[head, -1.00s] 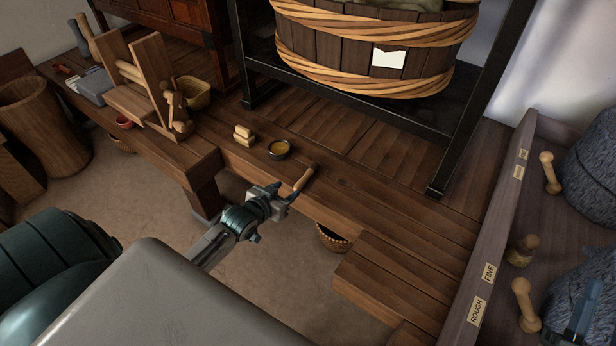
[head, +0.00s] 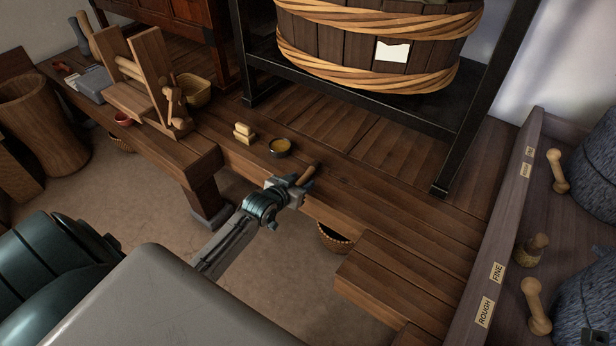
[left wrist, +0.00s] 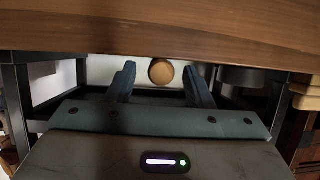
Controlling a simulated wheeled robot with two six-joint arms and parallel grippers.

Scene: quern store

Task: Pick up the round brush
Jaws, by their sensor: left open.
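My left gripper (head: 293,186) is open at the front edge of the bench. A wooden handle (head: 305,176) sticks up at its fingers. In the left wrist view a round wooden end (left wrist: 161,72) shows between the two spread fingers of the left gripper (left wrist: 160,85), apart from both. The rest of that piece is hidden, so I cannot tell whether it is the round brush. A short brush-like piece with a wooden knob and pale bristles (head: 530,249) stands in the right-hand tray. A dark bit at the lower right corner may be my right gripper (head: 593,336).
A banded wooden tub (head: 340,45) stands on a black frame behind. A basket (head: 332,240) sits under the bench edge.

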